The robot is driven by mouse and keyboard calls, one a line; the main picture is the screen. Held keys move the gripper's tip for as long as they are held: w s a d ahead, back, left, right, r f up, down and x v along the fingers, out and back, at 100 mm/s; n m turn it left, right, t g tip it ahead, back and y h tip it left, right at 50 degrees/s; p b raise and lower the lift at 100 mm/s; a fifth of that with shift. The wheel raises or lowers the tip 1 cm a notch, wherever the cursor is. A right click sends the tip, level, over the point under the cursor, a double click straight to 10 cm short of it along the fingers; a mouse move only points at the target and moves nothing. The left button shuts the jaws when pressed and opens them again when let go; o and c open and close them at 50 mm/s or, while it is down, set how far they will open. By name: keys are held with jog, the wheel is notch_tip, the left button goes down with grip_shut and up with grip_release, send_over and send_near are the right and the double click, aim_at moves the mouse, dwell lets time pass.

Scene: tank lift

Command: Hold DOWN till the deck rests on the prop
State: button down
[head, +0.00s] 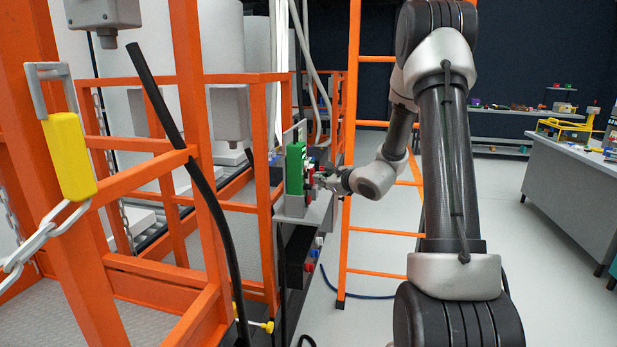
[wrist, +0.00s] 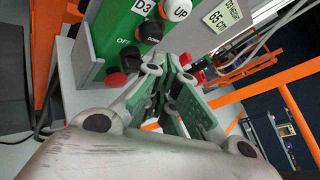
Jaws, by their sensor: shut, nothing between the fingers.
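The green control box (head: 295,168) stands on a grey shelf beside the orange frame. In the wrist view the green panel (wrist: 103,30) carries a D3 label, a white UP button (wrist: 176,8) and a black button (wrist: 150,31) below it; the black button's lettering is hard to read. My gripper (wrist: 176,62) is shut and empty, its fingertips close to the black button; I cannot tell whether they touch it. In the head view my gripper (head: 322,181) is at the box's right side, small. I cannot pick out the deck or the prop with certainty.
Orange posts and rails (head: 190,150) fill the left, with a yellow-bodied hook (head: 69,157) and chain. An orange ladder (head: 350,140) stands behind my arm. A grey workbench (head: 570,180) is right; floor between is clear.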

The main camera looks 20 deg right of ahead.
dwell(0.4)
jog(key=shift+w+a, duration=0.25)
jog(key=shift+a, duration=0.1)
jog(key=shift+w+a, duration=0.3)
jog(key=shift+a, duration=0.1)
dwell(1.8)
jog(key=shift+s+d, duration=0.55)
jog(key=shift+d, duration=0.2)
jog(key=shift+s+d, duration=0.75)
jog(key=shift+d, duration=0.25)
jog(key=shift+s+d, duration=0.75)
jog(key=shift+d, duration=0.25)
